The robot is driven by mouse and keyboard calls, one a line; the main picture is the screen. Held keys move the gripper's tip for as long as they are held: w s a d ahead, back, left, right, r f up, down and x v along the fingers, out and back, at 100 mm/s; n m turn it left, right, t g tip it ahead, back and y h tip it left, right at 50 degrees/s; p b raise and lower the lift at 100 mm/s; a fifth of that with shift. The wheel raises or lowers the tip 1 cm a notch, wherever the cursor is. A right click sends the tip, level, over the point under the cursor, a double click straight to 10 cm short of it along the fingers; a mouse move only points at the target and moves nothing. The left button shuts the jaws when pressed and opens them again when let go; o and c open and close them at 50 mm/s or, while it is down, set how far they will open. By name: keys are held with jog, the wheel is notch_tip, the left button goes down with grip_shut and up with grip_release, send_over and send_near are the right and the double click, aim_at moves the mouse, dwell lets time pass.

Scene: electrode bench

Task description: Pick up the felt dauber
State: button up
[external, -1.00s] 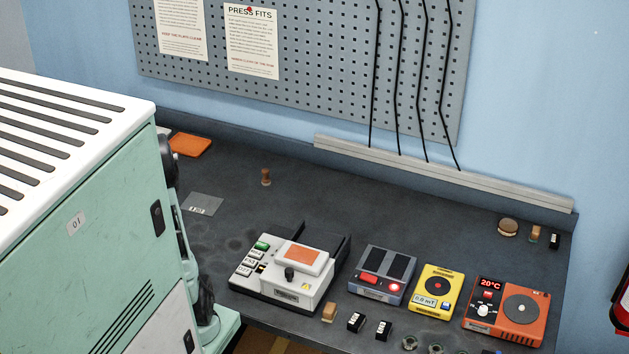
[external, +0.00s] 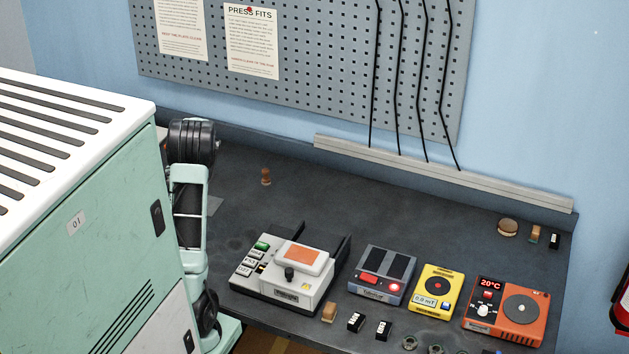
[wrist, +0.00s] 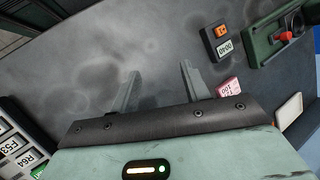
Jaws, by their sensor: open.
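No clear dauber shows in the wrist view. My gripper (wrist: 160,84) shows in the wrist view with its two grey fingers apart and nothing between them, above bare bench. In the external view my gripper is not visible; my raised arm shows beside my body.
A white press-like device (external: 290,272), a grey-blue unit (external: 382,280), a yellow meter (external: 438,290) and an orange hotplate (external: 505,308) line the front. The wrist view shows a small dark box (wrist: 215,44), a pink block (wrist: 228,87) and a green device (wrist: 280,38). Mid-bench is clear.

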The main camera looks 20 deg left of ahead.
jog(key=w+d+m+y+b, duration=0.1)
jog(key=w+d+m+y, duration=0.2)
jog(key=w, duration=0.5)
jog(key=w+d+f+m+t+y+b, duration=0.1)
jog(key=w+m+y, duration=0.1)
jog(key=w+m, duration=0.35)
jog(key=w+d+m+y+b, duration=0.1)
jog(key=w+d+m+y, duration=0.15)
jog(key=w, duration=0.65)
jog(key=w+d+m+t+y+b, duration=0.2)
jog(key=w+d+m+t+y, duration=0.35)
jog(key=w+d, duration=0.7)
send_near(265, 170)
jog(key=shift+w+a+r+m+g, duration=0.15)
jog(key=shift+w+a+r+g, duration=0.1)
jog(key=shift+a, duration=0.3)
jog(key=shift+w+a+r+m+g, duration=0.1)
jog(key=shift+w+a, duration=0.15)
jog(key=shift+a, duration=0.3)
jog(key=shift+a+f, duration=0.15)
jog(key=shift+f, duration=0.25)
jog(key=a, duration=0.4)
jog(key=w+a+p, duration=0.1)
jog(key=a, duration=0.2)
jog(key=shift+a, duration=0.1)
jog(key=shift+r, duration=0.1)
grip_shut()
